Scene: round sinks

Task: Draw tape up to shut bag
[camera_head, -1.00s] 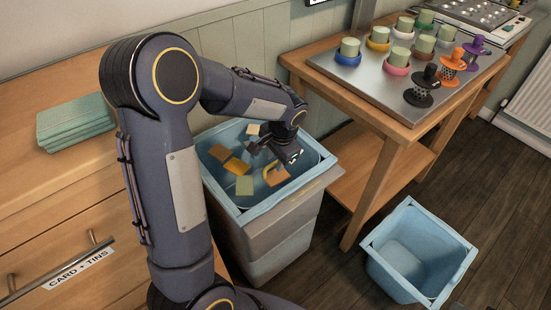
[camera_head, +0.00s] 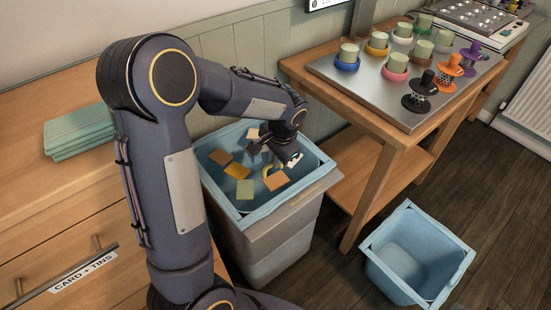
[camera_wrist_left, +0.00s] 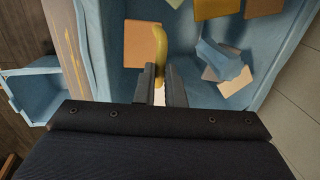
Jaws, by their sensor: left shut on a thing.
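The bag (camera_head: 312,194) is a light blue liner in a tall bin, its mouth open and its edge folded over the rim; its side also shows in the wrist view (camera_wrist_left: 112,40). A curved yellow tape (camera_wrist_left: 159,50) rises between the fingers of my left gripper (camera_wrist_left: 159,76), which is shut on it. In the head view my left gripper (camera_head: 286,160) is over the bag's mouth, with part of the tape (camera_head: 267,171) showing beside it. The gripper hides part of the tape. My right gripper is not in view.
Several coloured cards (camera_head: 245,189) lie in the bag. A smaller empty blue bin (camera_head: 420,262) stands on the floor at right. A wooden table (camera_head: 400,138) with a metal tray of cups is beside the bag's bin. A wooden drawer unit (camera_head: 70,215) is at left.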

